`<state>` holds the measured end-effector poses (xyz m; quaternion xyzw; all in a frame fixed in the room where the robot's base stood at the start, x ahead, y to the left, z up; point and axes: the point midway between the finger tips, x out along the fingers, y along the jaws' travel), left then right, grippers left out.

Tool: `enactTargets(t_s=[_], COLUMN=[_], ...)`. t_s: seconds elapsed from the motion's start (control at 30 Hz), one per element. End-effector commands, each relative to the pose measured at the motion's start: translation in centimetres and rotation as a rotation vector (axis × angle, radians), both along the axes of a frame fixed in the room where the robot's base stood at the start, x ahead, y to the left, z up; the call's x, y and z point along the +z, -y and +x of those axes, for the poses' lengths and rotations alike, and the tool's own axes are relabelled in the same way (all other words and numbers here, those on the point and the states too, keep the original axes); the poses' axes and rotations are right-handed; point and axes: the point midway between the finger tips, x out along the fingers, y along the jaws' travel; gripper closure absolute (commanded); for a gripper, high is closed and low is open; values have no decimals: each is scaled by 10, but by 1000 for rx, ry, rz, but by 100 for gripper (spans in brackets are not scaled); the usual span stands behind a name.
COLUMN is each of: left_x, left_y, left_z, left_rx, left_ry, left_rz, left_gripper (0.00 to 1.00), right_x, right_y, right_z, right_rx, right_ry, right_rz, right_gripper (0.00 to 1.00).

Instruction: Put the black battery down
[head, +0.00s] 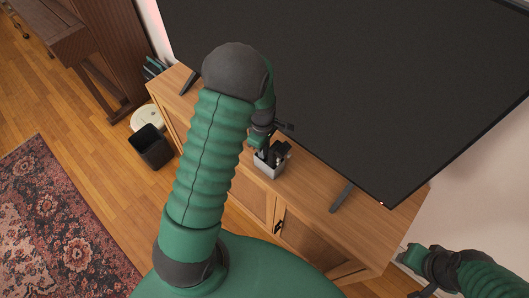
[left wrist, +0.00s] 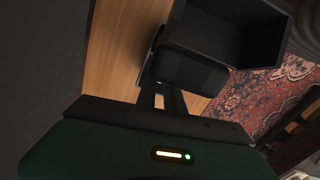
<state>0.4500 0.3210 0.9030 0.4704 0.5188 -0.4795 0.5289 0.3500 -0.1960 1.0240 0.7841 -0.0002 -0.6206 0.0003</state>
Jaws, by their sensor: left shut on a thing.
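My left gripper (head: 272,143) is over the wooden cabinet in the head view, at a small grey box with black parts (head: 268,168). In the left wrist view its two dark fingers (left wrist: 168,98) are shut on a dark block, which I take for the black battery (left wrist: 188,70). In the head view the battery is hard to tell from the black parts at the grey box, and I cannot tell whether it touches the box. My right gripper (head: 406,254) is at the lower right, beside the cabinet's end; its jaws are unclear.
The wooden cabinet (head: 310,185) carries a large black television (head: 340,75) on feet, close behind my left gripper. A black bin (head: 151,147) and a white round thing (head: 146,118) stand on the floor to the left. A patterned rug (head: 60,225) lies at lower left.

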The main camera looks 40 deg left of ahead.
Motion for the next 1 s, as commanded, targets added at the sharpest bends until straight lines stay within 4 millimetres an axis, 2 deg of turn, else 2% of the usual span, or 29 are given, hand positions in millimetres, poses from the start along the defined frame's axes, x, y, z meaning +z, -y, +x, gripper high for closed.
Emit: enactTargets(t_s=[0.03,0.1,0.43,0.47,0.5,0.73,0.87,1.0], left_x=[-10,-19,-23,-22,-22,-22,-15,10], left_y=[0,0,0,0,0,0,0,0], left_z=[-1,-1,-1,-1,-1,-1,-1,0], left_rx=[1,1,-1,-1,-1,-1,-1,-2], left_ry=[-4,-3,1,1,1,0,2,6], left_rz=[-1,-1,0,0,0,0,0,1], left_gripper=[100,100,100,84,79,79,79,79], right_x=[1,1,-2,-1,-1,-1,2,-1], right_y=[0,0,0,0,0,0,0,0], right_z=[0,0,0,0,0,0,0,0], right_rx=[0,0,0,0,0,0,0,0], right_ry=[0,0,0,0,0,0,1,0], right_rz=[0,0,0,0,0,0,0,0], right_gripper=[63,63,63,63,63,63,63,63])
